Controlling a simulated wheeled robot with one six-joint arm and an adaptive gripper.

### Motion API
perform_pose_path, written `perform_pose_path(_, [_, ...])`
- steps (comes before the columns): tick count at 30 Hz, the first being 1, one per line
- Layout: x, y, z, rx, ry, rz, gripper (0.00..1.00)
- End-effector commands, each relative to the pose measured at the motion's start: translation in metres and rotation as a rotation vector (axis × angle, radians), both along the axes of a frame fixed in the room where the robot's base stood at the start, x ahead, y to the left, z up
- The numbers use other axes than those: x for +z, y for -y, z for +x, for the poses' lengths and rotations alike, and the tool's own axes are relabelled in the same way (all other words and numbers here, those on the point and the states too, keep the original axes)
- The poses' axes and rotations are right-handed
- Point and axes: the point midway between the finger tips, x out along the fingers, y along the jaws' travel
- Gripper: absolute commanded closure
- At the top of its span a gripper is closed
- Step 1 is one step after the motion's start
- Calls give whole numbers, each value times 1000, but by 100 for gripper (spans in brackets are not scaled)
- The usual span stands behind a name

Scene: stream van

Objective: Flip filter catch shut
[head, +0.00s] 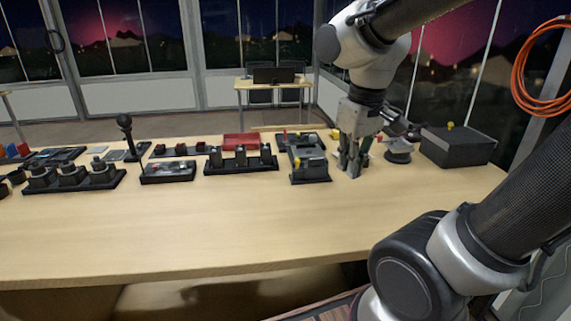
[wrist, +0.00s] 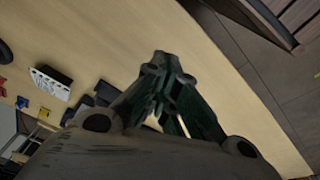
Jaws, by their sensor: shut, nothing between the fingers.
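My gripper (head: 352,170) points down over the right part of the wooden table, its fingers together and empty. In the wrist view its fingers (wrist: 166,66) meet at the tips. Just left of it in the head view is a dark-based device (head: 310,178) with a grey block and a small yellow part on top. It may carry the filter catch, but I cannot tell. The catch's own position cannot be made out. My fingers look apart from this device.
A row of switch and knob panels (head: 240,165) runs left along the table. A black box (head: 455,147) with a yellow knob stands to the right. A red tray (head: 241,141) lies behind. The table's front part (head: 190,230) is clear.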

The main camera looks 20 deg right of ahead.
Motion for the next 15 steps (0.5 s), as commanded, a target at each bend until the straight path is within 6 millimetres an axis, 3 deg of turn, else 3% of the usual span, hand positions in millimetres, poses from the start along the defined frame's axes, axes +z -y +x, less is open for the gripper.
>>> perform_pose_path(15, [-63, -102, 129, 627, -339, -374, 100])
